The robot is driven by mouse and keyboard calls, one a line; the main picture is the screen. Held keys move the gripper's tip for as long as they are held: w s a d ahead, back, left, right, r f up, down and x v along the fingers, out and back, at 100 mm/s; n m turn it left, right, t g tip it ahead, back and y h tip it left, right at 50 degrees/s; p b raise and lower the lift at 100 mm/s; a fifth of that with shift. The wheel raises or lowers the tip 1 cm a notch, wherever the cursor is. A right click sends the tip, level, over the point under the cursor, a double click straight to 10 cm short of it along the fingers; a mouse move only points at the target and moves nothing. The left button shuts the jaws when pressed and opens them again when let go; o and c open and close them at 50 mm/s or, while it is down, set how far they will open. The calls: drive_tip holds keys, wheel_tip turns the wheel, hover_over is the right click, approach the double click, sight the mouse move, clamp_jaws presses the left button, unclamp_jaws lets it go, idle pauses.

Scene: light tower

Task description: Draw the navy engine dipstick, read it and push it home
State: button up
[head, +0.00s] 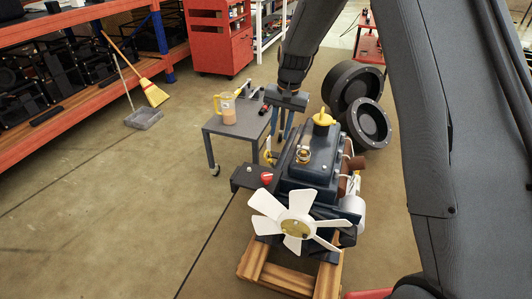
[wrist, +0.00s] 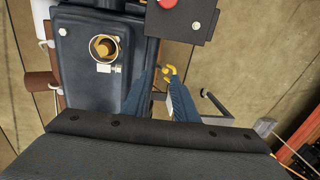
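The navy engine (head: 315,165) stands on a wooden pallet, with a white fan at its front. A small yellow ring-like handle, seemingly the dipstick's (head: 268,157), shows at the engine's left side. It also shows in the wrist view (wrist: 170,71) near the fingertips, beside the engine block. The rest of the dipstick is hidden or too small to tell. My gripper (head: 280,136) points down at the engine's rear left, above the handle in the picture. In the wrist view its blue fingers (wrist: 160,75) are apart with nothing held. I cannot tell whether either touches the handle.
A grey cart (head: 233,128) with a jug (head: 227,108) stands left of the engine. A dark box with a red button (head: 266,177) sticks out on the engine's left. Tyres (head: 368,122) lie behind right. The floor at left is mostly clear.

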drive_tip(key=b, duration=0.1)
approach(266, 152)
drive_tip(key=shift+m, duration=0.4)
drive_tip(key=f, duration=0.7)
drive_tip(key=shift+w+a+f, duration=0.1)
drive_tip(key=shift+a, duration=0.25)
drive_tip(key=shift+c, duration=0.4)
clamp_jaws()
drive_tip(key=shift+a, duration=0.15)
